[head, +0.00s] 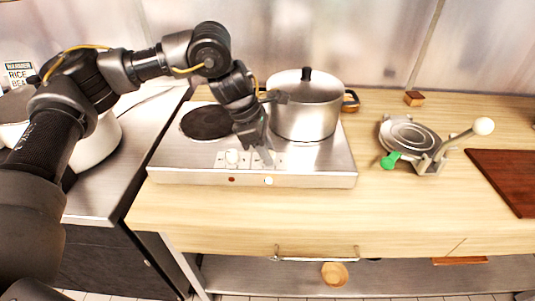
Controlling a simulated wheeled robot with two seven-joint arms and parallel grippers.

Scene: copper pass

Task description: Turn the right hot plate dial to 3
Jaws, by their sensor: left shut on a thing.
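The steel hot plate (330,180) sits on the wooden counter. Its left burner (206,122) is a bare black disc, and a lidded steel pot (305,108) stands on its right side. The left dial (232,157) is a white knob on the front panel. My left gripper (264,152) reaches down to the right dial's place on the panel and is shut on that dial. The gripper's fingers hide the dial, so its setting cannot be read. My right gripper is out of view.
Below the panel are a dark red lamp (231,180) and a bright lamp (268,181). A tortilla press (412,138) with a green part stands to the right, near a brown board (508,178). The counter in front of the hot plate is clear.

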